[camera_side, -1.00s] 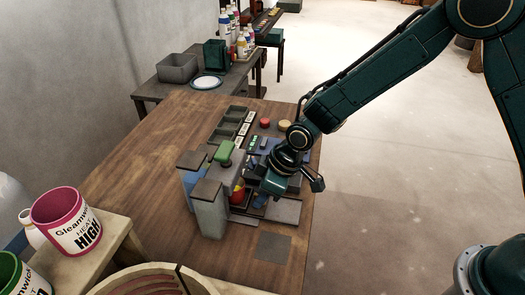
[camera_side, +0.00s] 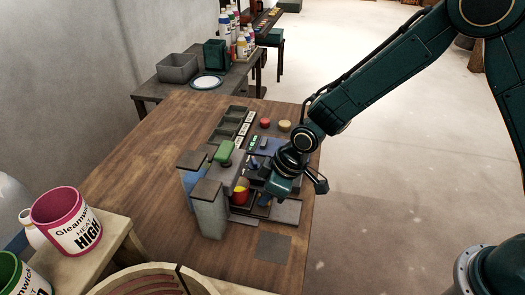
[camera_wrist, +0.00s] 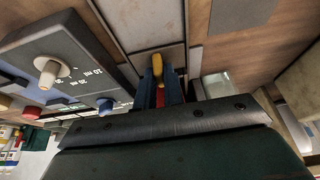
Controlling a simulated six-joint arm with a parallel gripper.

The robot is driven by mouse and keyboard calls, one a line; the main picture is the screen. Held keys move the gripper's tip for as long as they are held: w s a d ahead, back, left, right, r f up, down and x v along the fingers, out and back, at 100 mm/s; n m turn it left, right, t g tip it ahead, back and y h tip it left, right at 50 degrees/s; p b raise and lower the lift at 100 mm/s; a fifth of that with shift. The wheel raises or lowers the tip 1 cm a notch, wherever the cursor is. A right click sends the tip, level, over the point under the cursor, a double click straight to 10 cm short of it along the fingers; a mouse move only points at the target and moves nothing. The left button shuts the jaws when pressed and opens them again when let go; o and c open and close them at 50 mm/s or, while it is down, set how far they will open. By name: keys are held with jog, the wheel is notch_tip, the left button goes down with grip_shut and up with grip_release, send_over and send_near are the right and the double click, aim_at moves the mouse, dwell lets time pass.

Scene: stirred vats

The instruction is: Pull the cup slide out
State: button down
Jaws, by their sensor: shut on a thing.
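The dispensing station with two grey towers (camera_side: 209,207) stands on the wooden table. A red and yellow cup (camera_side: 240,191) sits low beside the front tower, partly hidden. My gripper (camera_side: 265,198) is just right of the cup, low over the station. In the wrist view its blue fingers (camera_wrist: 160,92) are closed around a narrow yellow piece (camera_wrist: 157,66), with red showing between them. This looks like the handle of the cup slide. The slide itself is mostly hidden by my gripper.
A green block (camera_side: 224,151) tops the station, with trays (camera_side: 234,118) behind it. Red (camera_side: 265,122) and yellow (camera_side: 284,125) buttons lie at the back right. A panel with a pale knob (camera_wrist: 48,72) is close in the wrist view. A flat grey pad (camera_side: 273,248) lies in front.

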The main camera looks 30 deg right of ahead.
jog(key=s+d, duration=0.5)
jog(key=shift+d, duration=0.1)
jog(key=c, duration=1.5)
grip_release()
jog(key=shift+r, duration=0.1)
jog(key=v, duration=1.3)
jog(key=shift+r, duration=0.3)
jog(key=shift+s+d, duration=0.1)
jog(key=shift+s, duration=0.05)
